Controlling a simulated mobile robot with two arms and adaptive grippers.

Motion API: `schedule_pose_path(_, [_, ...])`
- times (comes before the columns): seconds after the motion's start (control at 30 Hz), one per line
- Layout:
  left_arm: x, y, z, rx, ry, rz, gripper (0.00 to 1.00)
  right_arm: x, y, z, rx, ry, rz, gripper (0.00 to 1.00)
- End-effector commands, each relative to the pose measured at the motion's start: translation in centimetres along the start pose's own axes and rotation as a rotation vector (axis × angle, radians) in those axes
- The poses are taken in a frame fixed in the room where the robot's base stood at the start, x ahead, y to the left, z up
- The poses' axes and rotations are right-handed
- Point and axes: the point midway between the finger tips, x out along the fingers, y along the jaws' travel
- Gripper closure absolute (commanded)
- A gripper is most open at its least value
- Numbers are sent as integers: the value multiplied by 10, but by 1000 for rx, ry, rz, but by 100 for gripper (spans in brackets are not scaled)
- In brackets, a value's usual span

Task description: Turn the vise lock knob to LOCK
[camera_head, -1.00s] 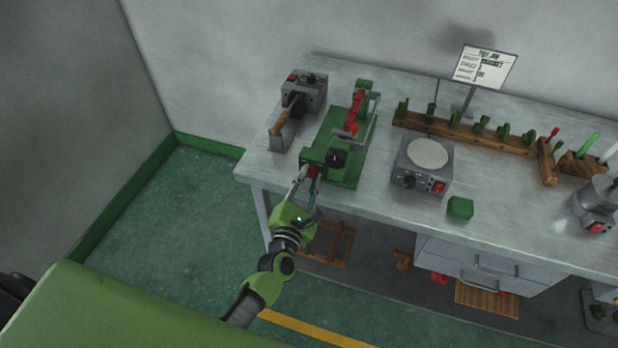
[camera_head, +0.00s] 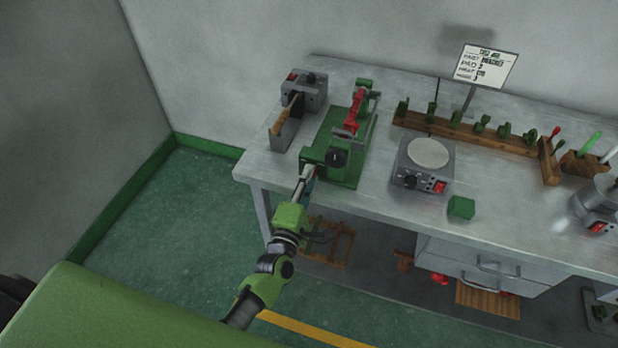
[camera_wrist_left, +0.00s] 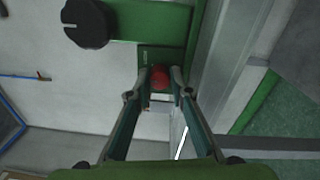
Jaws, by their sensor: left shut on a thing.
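The green vise (camera_head: 346,172) stands near the left front edge of the workbench, with red parts (camera_head: 352,112) along its far side. A round black knob (camera_head: 336,158) is on its near end and also shows at the upper left in the left wrist view (camera_wrist_left: 87,23). A red knob (camera_wrist_left: 160,77) is on the vise's front, between my left fingertips in the left wrist view. My left gripper (camera_head: 308,175) is shut on this red knob, which the fingers hide in the head view. My right gripper is not in view.
A grey box with a wooden-handled tool (camera_head: 287,114) stands left of the vise. A hot plate (camera_head: 421,170) and a green block (camera_head: 461,207) are to the right. A wooden rack (camera_head: 465,136) lies behind. Floor in front of the bench is free.

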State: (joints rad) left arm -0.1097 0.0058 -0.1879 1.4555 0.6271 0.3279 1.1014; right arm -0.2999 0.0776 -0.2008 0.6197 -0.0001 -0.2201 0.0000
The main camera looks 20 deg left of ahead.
Motion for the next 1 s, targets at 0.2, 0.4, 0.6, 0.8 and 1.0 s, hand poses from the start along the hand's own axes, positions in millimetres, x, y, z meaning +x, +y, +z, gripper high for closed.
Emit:
schedule_pose_path(0.2, [0, -1, 0, 206, -10, 5, 100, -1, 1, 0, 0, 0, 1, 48])
schedule_pose_path(0.4, [0, -1, 0, 390, -19, 9, 100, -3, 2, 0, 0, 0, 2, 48])
schedule_pose_path(0.6, [0, -2, -1, 547, -27, 13, 100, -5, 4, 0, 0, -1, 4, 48])
schedule_pose_path(0.8, [0, -2, -1, 664, -32, 17, 100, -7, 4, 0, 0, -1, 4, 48])
schedule_pose_path(1.0, [0, -2, -2, 730, -35, 20, 100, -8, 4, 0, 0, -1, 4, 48])
